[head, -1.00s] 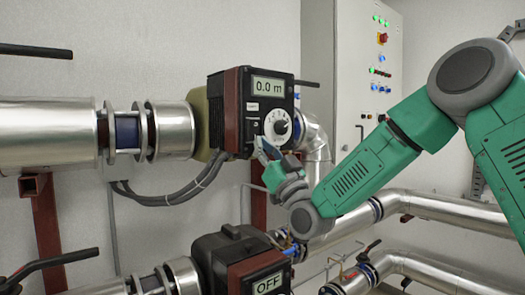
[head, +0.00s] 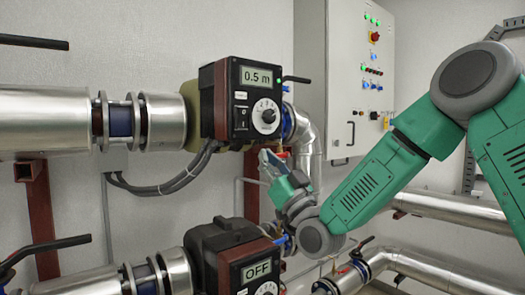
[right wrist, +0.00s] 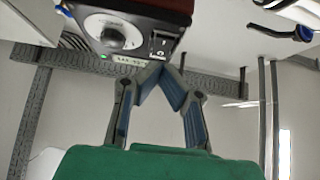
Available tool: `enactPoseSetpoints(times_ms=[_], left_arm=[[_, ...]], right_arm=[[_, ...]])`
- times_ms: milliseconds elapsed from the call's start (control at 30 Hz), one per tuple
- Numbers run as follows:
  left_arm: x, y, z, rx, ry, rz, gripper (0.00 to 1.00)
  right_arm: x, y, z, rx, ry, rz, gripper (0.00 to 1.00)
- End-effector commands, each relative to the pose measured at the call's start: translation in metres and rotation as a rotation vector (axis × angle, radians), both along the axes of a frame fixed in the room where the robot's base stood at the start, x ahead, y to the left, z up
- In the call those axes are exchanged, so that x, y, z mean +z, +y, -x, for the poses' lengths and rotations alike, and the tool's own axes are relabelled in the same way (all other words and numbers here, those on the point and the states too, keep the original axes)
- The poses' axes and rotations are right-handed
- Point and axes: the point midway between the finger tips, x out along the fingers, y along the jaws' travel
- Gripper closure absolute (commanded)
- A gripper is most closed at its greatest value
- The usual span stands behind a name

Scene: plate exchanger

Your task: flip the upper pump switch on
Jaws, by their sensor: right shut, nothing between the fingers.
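The upper pump (head: 257,100) is a dark box with a display (head: 256,76) that reads "0.5 m". Its black rocker switch (head: 241,118) sits left of a round white dial (head: 266,116). In the right wrist view the switch (right wrist: 160,43) and dial (right wrist: 112,33) appear upside down; which side of the rocker is pressed is too small to tell. My right gripper (head: 264,155) is shut and empty, just below the pump's front. Its fingertips (right wrist: 153,70) meet below the switch in the wrist view, apart from it. My left gripper is out of view.
A lower pump (head: 240,260) reading "OFF" stands below. Silver pipes (head: 45,120) run left and right. Black valve handles (head: 35,41) stick out at the left. A grey control cabinet (head: 345,80) with lights hangs behind. Grey cables (head: 185,175) loop below the upper pump.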

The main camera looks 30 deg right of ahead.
Motion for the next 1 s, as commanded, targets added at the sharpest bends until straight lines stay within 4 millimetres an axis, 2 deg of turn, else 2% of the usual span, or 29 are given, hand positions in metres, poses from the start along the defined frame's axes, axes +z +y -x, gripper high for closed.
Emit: enactPoseSetpoints(times_ms=[100,233,900,1000], left_arm=[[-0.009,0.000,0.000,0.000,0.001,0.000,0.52],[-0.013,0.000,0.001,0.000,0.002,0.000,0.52],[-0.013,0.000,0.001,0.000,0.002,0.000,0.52],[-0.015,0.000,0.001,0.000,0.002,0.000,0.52]], right_arm=[[-0.016,-0.001,0.016,0.001,-0.002,-0.001,1.00],[-0.026,-0.002,0.024,0.001,-0.003,-0.001,1.00],[-0.030,-0.002,0.026,0.001,-0.001,-0.001,1.00],[-0.043,0.001,0.023,0.005,0.033,0.003,1.00]])
